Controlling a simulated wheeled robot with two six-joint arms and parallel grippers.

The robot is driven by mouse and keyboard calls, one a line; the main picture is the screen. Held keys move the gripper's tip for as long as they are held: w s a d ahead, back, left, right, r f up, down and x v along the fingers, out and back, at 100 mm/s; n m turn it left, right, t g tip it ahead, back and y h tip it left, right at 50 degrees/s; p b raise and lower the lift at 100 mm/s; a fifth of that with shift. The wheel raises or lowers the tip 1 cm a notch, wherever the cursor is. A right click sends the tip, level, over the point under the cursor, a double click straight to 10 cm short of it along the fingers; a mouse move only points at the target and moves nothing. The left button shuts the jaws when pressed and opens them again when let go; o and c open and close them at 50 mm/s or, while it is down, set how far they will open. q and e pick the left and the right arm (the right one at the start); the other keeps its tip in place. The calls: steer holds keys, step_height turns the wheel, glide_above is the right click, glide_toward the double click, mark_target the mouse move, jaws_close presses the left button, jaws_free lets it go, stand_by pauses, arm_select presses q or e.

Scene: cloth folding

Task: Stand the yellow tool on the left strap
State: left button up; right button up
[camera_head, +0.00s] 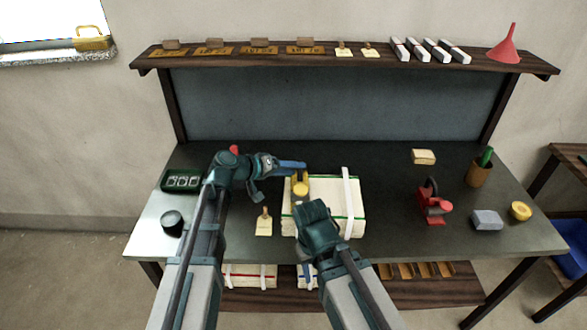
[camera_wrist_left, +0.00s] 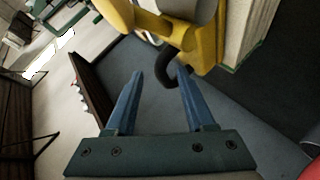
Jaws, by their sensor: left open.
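The yellow tool (camera_head: 300,187) stands near the back left of the pale cloth bundle (camera_head: 330,187) on the table. It also shows in the left wrist view (camera_wrist_left: 200,40), large and close, with a black curved part near my fingertips. My left gripper (camera_head: 292,165) is open just behind the tool; in the left wrist view its blue fingers (camera_wrist_left: 160,78) are spread, with no clear grasp on it. The left strap is not clearly seen; the tool and my right arm cover that area. My right gripper (camera_head: 315,215) is over the bundle's front left; its fingertips are hidden.
A white strap (camera_head: 348,200) crosses the bundle's right side. A tagged brush-like item (camera_head: 264,222) lies left of it. A red tool (camera_head: 434,203) and grey block (camera_head: 487,220) stand to the right. A green tray (camera_head: 182,180) and dark cup (camera_head: 172,222) stand at left.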

arm_select(q)
steer(key=shift+p+v, duration=2.2)
steer(key=shift+v, duration=3.5)
steer(key=s+d+f+m+g+y, duration=0.1)
steer(key=s+d+f+g+y, duration=0.3)
steer(key=s, duration=0.3)
steer(key=s+d+f+m+g+y, duration=0.2)
steer(key=s+d+f, duration=0.1)
steer(key=s+f, duration=0.35)
steer(key=s+a+f+g+y, duration=0.1)
steer(key=s+a+f+y, duration=0.1)
steer(key=s+y, duration=0.4)
steer(key=shift+s+a+y, duration=0.3)
steer(key=shift+s+a, duration=0.5)
steer(key=shift+s, duration=0.15)
arm_select(e)
step_height(320, 180, up, 5)
steer(key=shift+f, duration=0.1)
steer(key=shift+c, duration=0.3)
